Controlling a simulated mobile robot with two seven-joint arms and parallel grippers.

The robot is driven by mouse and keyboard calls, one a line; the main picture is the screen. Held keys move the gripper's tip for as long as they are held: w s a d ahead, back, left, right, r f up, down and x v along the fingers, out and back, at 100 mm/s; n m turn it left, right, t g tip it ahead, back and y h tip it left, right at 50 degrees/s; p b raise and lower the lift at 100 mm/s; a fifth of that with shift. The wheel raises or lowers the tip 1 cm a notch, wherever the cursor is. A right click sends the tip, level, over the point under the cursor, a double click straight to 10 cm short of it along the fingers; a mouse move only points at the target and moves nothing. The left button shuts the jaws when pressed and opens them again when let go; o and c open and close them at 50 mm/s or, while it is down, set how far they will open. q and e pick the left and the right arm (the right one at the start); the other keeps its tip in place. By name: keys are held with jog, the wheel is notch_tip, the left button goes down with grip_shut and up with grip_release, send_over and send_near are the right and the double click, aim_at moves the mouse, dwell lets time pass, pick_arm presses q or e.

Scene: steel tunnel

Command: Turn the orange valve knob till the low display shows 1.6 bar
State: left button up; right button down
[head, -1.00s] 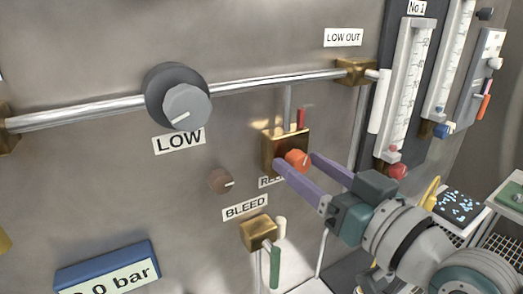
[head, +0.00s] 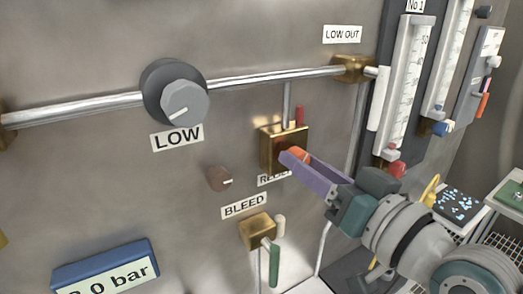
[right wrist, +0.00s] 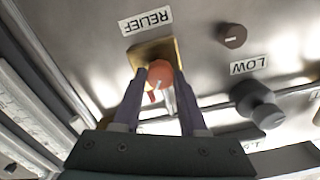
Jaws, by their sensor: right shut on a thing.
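The orange valve knob (head: 299,154) sits on the front of a brass block (head: 270,147) on the steel panel, beside a partly covered RELIEF label. My right gripper (head: 297,157) is shut on it, fingers on either side. In the right wrist view the knob (right wrist: 161,73) shows between the purple fingertips (right wrist: 152,77), with the label upside down. A blue-framed display (head: 104,266) sits at the lower left, cut by the frame edge. It ends in "0 bar"; its first digit is only partly visible. My left gripper is not in view.
A grey LOW dial (head: 184,101) sits on the left by a steel pipe (head: 250,80). A small brown knob (head: 220,179) and a brass BLEED valve (head: 257,231) with a green lever are left of my gripper. Flow tubes (head: 405,95) stand at right.

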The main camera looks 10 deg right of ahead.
jog(key=shift+m, duration=0.8)
jog(key=shift+c, duration=2.2)
grip_release()
jog(key=shift+s, duration=0.15)
jog(key=b+v, duration=0.1)
jog(key=v, duration=0.8)
jog(key=shift+s+d, duration=0.15)
jog(key=shift+s, duration=0.15)
